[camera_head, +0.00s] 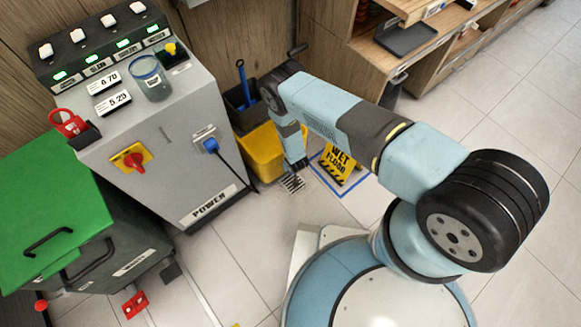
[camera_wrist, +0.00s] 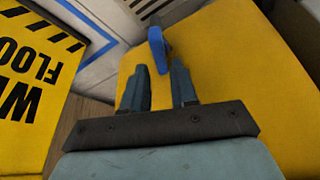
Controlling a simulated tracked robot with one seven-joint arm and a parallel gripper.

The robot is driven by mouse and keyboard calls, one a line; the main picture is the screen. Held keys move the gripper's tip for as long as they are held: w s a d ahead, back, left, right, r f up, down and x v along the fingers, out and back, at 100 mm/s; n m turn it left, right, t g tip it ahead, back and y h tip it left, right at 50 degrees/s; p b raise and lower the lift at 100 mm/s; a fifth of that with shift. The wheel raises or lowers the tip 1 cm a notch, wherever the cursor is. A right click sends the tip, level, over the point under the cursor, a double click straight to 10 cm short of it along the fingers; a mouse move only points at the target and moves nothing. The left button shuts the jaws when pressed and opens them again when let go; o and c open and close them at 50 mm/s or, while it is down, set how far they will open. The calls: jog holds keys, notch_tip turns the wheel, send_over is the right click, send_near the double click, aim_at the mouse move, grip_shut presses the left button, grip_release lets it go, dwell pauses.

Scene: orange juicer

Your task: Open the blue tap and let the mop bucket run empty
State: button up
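The yellow mop bucket (camera_head: 260,153) stands on the floor against the grey cabinet, with a dark part and a blue handle (camera_head: 243,82) at its top. Its yellow side (camera_wrist: 245,75) fills much of the wrist view. The blue tap (camera_wrist: 159,50) sticks out by the bucket's edge in the wrist view; I cannot make it out in the head view. My gripper (camera_wrist: 158,79) is open, with its two fingers apart and pointing toward the tap. The tap is just beyond the fingertips, and nothing shows between them. In the head view my gripper (camera_head: 297,163) is low beside the bucket.
A floor drain grate (camera_head: 291,183) lies near the bucket. A yellow wet floor sign (camera_head: 341,164) stands close on the right, within a blue floor outline. The grey cabinet (camera_head: 170,165) with a hanging black cable is on the left. Wooden shelving (camera_head: 350,60) is behind.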

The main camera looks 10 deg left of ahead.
jog(key=shift+x, duration=1.9)
jog(key=shift+c, duration=0.4)
grip_shut()
